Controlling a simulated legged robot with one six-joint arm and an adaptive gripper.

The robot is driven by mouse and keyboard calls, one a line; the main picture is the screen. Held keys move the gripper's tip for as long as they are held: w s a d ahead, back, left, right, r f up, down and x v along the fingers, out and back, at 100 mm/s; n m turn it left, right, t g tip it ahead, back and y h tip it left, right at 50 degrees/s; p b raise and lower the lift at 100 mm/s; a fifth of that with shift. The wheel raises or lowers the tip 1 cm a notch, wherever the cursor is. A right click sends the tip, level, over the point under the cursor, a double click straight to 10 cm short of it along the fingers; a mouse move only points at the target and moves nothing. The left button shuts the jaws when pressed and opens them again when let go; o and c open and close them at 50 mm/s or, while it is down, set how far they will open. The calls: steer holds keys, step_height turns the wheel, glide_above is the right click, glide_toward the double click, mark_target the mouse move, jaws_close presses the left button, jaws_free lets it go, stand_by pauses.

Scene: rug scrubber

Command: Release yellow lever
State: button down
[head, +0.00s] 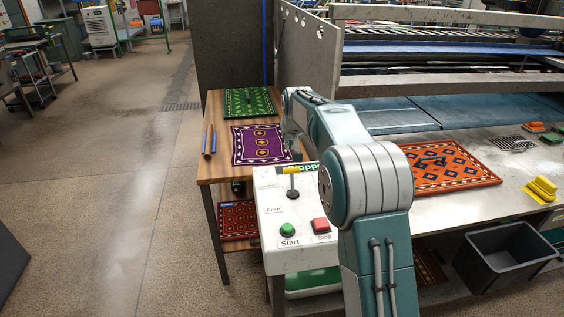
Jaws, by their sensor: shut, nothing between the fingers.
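The yellow lever (292,171) stands on the white control box, with a yellow crosspiece on a stem and a dark round base. It stands beside a small upper label too blurred to read; a lower label looks like "Free". My gripper (294,147) is at the end of my arm, just beyond the box in the picture. It points down near the purple rug and is partly hidden by my arm. It is shut, empty and apart from the lever.
A green Start button (287,230) and a red button (320,226) sit in front of the lever. A wooden table (215,171) with a purple rug (259,145) and a green rug (248,102) stands behind. An orange rug (445,165) lies right.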

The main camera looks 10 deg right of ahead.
mark_target(292, 181)
steer(key=x, duration=1)
steer(key=shift+d, duration=0.35)
steer(key=shift+s+r, duration=0.2)
steer(key=shift+s, duration=0.4)
steer(key=shift+s+a+r, duration=0.1)
steer(key=shift+s+r, duration=0.1)
steer(key=shift+s, duration=1.2)
